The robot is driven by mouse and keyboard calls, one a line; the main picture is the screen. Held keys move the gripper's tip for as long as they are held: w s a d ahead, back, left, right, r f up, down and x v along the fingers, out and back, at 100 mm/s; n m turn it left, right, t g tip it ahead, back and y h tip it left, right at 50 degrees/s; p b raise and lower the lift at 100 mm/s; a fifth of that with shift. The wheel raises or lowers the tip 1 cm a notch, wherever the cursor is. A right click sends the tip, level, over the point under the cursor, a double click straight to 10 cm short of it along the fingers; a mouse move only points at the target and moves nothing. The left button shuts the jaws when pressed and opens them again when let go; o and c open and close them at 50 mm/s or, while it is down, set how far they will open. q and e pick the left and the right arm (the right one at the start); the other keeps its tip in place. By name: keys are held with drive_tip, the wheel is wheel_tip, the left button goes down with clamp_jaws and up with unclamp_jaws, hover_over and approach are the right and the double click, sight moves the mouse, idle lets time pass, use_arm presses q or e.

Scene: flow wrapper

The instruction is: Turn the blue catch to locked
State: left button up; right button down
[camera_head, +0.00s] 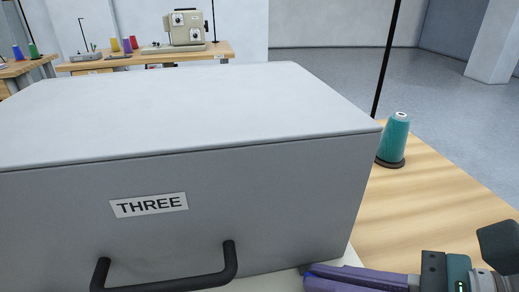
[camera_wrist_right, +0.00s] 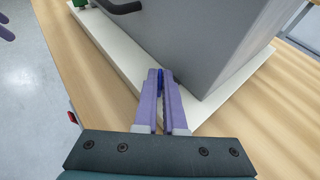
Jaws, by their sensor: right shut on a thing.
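The blue catch (camera_wrist_right: 160,75) is a small dark blue piece at the foot of the grey box (camera_head: 220,215), near its front corner. It shows in the right wrist view between my fingertips, mostly hidden by them. My right gripper (camera_wrist_right: 161,80) is shut on it, its purple fingers almost together. In the head view the right gripper (camera_head: 312,281) reaches in from the lower right to the box's base, and the catch is hidden there. What seems to be my left gripper (camera_wrist_right: 5,32) is only a purple piece at the wrist view's left edge.
The box has a label THREE (camera_head: 149,204) and a black handle (camera_head: 170,284) on its front. It stands on a white base plate (camera_wrist_right: 120,50) on a wooden table (camera_head: 425,210). A teal thread cone (camera_head: 394,140) stands right of the box.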

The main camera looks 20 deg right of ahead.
drive_tip(key=shift+s+a+r+m+t+h+p, duration=0.15)
drive_tip(key=shift+m+t+h+p, duration=0.35)
drive_tip(key=shift+m+h, duration=0.5)
drive_tip(key=shift+a+m+t+h+p, duration=0.15)
drive_tip(key=shift+m+t+h+p, duration=0.2)
drive_tip(key=shift+m+h, duration=0.65)
drive_tip(key=m+h, duration=0.2)
drive_tip(key=h, duration=0.1)
drive_tip(key=shift+a+f+t, duration=0.15)
drive_tip(key=shift+f+t, duration=0.05)
drive_tip(key=shift+t, duration=0.05)
use_arm(q)
drive_tip(key=shift+r+b, duration=0.4)
drive_tip(key=shift+r, duration=0.4)
use_arm(e)
drive_tip(key=shift+a+m+h, duration=0.15)
drive_tip(key=shift+m+h, duration=1.65)
drive_tip(key=shift+h, duration=0.1)
drive_tip(key=c, duration=1)
unclamp_jaws()
drive_tip(key=v, duration=1)
drive_tip(key=shift+a+r, duration=0.15)
